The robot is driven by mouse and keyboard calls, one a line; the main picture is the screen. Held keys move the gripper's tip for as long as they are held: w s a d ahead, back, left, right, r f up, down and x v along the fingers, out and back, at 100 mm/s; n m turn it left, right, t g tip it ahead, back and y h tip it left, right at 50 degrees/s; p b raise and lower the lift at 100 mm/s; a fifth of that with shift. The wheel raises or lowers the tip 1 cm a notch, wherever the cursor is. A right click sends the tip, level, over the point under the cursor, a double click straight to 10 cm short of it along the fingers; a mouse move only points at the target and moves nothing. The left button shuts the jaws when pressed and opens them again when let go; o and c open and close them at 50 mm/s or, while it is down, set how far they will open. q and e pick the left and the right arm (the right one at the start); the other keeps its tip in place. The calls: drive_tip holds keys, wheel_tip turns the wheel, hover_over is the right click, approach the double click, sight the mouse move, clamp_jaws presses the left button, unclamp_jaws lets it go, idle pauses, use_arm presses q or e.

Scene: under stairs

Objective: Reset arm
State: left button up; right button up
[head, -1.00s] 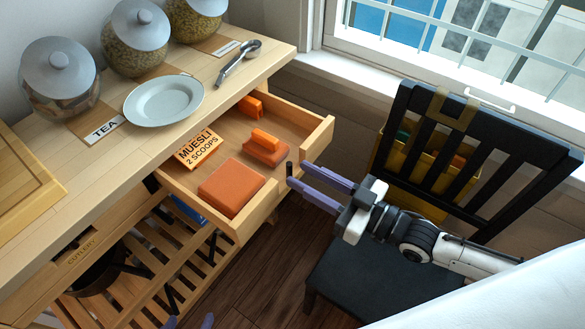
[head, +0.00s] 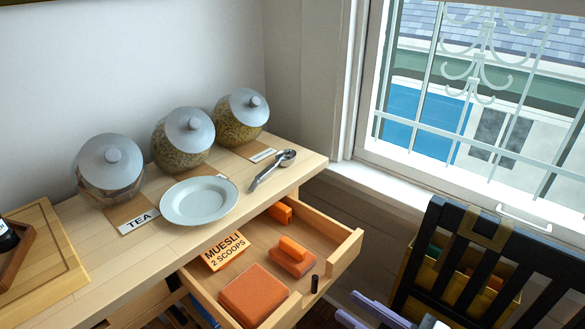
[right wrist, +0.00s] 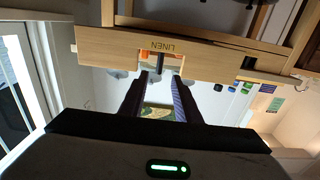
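My right gripper (head: 346,304) enters at the bottom of the head view, with its two purple fingers apart and empty. In the right wrist view its fingertips (right wrist: 161,78) point toward the front of the drawer labelled LINEN. The open wooden drawer (head: 345,258) holds orange items and its black handle (head: 314,284) stands clear of the fingers in the head view. In the wrist view the handle (right wrist: 160,62) lines up between the fingertips. My left gripper is not in view.
The counter (head: 165,243) bears several lidded jars, a white plate (head: 199,200), a metal scoop (head: 272,170) and a MUESLI card lies in the drawer. A black chair (head: 480,262) with a yellow bin (head: 450,283) stands to the right, below the window.

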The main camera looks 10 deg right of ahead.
drive_tip(key=s+f+m+g+h, duration=0.2)
drive_tip(key=s+f+g+h, duration=0.1)
drive_tip(key=f, duration=0.7)
drive_tip(key=s+a+f+m+g+h, duration=0.1)
drive_tip(key=s+f+m+g+h, duration=0.1)
drive_tip(key=s+f+h, duration=0.3)
drive_tip(key=s+f+m, duration=0.1)
drive_tip(key=s+f, duration=0.2)
drive_tip(key=f, duration=0.3)
drive_tip(key=shift+s+a+m+g+h, duration=0.2)
drive_tip(key=shift+s+m+g+h, duration=0.1)
drive_tip(key=shift+g, duration=0.1)
